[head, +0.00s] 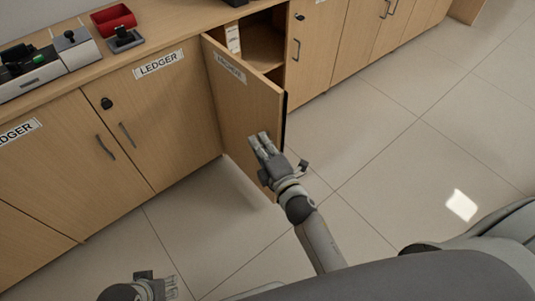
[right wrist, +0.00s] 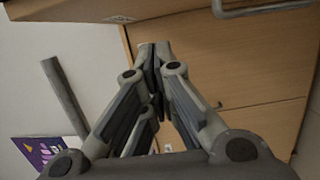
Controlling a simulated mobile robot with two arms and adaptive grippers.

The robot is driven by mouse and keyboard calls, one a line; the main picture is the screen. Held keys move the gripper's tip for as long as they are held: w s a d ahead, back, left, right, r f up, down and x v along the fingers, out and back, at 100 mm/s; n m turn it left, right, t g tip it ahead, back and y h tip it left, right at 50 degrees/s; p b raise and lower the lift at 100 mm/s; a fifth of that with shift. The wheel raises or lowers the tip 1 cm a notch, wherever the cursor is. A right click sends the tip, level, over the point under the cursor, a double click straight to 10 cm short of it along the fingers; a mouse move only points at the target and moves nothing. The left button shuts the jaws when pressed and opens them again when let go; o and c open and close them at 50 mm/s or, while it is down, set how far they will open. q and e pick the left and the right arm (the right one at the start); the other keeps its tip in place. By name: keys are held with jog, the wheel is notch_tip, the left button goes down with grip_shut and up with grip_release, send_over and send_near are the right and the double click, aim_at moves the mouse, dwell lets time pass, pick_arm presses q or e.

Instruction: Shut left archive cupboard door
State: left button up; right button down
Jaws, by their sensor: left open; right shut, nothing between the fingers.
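The left archive cupboard door (head: 240,115) stands open in the head view. It is a light wood panel with a label near its top, swung out from its left side. Its free edge points toward me and right, and the shelf inside (head: 262,48) shows past it. My right gripper (head: 264,143) is shut and empty, overlapping the lower part of the door near its free edge; I cannot tell whether they touch. In the right wrist view the closed fingers (right wrist: 155,60) appear before a wood panel. My left gripper (head: 170,288) is open at the bottom edge, away from the door.
Closed ledger cupboards (head: 155,115) stand left of the open door, and more closed cupboards (head: 318,45) stand to its right. A red tray (head: 113,20) and a stamp (head: 124,38) sit on the counter above. The tiled floor (head: 400,150) is clear on the right.

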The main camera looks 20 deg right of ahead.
aim_at(269, 132)
jog(key=w+d, duration=0.2)
jog(key=d, duration=0.1)
jog(key=shift+w+d, duration=0.25)
jog(key=shift+w, duration=0.15)
jog(key=shift+d, duration=0.1)
